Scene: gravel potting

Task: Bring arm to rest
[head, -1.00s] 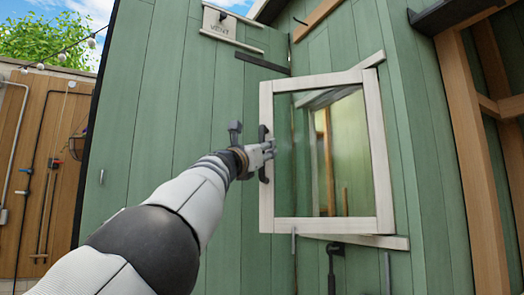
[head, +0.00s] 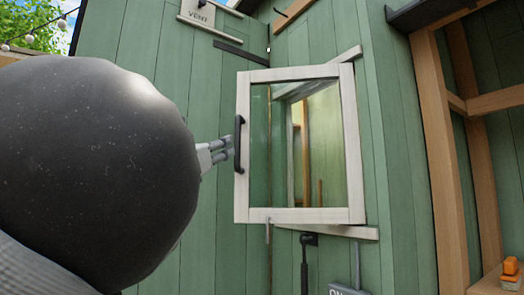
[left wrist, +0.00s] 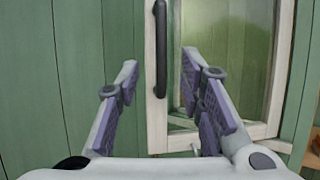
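My left arm fills the left side of the head view. The fingertips of my left gripper (head: 222,150) show past its dark rounded part, just left of the window handle. In the left wrist view the left gripper (left wrist: 160,72) has its two fingers spread, with nothing held between them. The black handle (head: 239,145) is upright on the left side of the white-framed window (head: 300,215). In the left wrist view the handle (left wrist: 160,50) shows ahead, between the fingertips and apparently beyond them. My right gripper is in neither view.
The window sash stands out from the green plank wall (head: 165,110). A dark stay or hook (head: 305,260) hangs below it. Wooden shelving posts (head: 440,150) stand at right, with a small orange object (head: 509,270) on a low shelf.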

